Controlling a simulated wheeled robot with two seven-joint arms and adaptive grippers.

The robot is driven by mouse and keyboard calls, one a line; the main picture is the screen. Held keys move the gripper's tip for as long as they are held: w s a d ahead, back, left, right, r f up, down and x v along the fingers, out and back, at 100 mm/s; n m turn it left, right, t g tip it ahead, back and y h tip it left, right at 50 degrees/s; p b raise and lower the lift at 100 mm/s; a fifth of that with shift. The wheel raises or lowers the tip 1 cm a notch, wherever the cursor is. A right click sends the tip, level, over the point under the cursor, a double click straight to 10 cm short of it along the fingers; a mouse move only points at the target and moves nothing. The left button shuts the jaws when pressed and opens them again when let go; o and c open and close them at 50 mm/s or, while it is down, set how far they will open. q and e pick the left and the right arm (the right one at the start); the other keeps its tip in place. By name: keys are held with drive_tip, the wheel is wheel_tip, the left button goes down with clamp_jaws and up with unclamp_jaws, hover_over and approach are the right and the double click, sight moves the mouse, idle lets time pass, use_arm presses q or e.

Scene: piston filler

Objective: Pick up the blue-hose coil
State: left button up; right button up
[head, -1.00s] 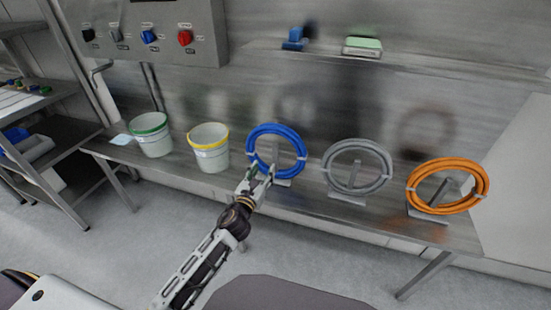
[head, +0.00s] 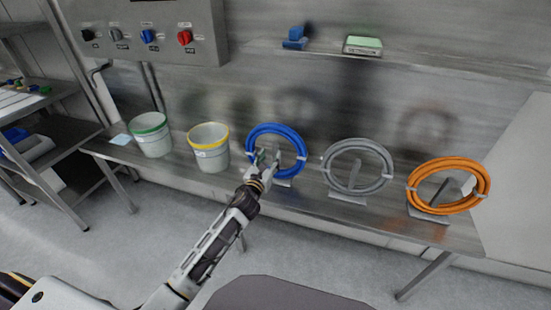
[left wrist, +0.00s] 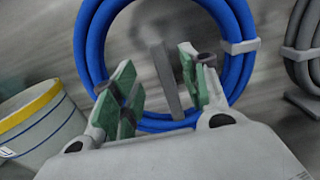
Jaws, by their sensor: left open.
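The blue-hose coil (head: 287,130) stands upright on a small stand on the steel bench, between a yellow-rimmed bucket and a grey coil. In the left wrist view the coil (left wrist: 236,40) fills the upper middle, with white ties and the stand's post (left wrist: 165,80) inside the ring. My left gripper (head: 265,158) is open in front of the coil's lower left part. In the left wrist view the green finger pads (left wrist: 160,88) are spread apart, with the post and the lower hose showing between them. Contact with the hose cannot be told. My right gripper is not in view.
The grey coil (head: 358,144) and the orange coil (head: 410,187) stand to the right on their own stands. The yellow-rimmed bucket (head: 210,155) and the green-rimmed bucket (head: 153,143) are to the left. A wall shelf (head: 400,62) runs above the bench.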

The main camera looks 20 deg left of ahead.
sight(275, 151)
use_arm(q)
drive_tip(key=shift+w, duration=0.75)
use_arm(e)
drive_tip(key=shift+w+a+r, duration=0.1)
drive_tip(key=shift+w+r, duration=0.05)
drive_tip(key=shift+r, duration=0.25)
use_arm(q)
drive_tip(key=shift+w, duration=0.15)
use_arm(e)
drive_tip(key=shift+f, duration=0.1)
use_arm(q)
drive_tip(key=shift+w+d, duration=0.1)
drive_tip(key=shift+w, duration=0.35)
drive_tip(key=shift+w+d+f+b, duration=0.15)
drive_tip(key=shift+w+b, duration=0.45)
drive_tip(key=shift+w, duration=1.4)
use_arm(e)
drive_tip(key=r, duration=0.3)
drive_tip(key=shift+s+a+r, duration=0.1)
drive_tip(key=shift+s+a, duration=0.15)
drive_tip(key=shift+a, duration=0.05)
use_arm(q)
drive_tip(key=shift+c, duration=0.2)
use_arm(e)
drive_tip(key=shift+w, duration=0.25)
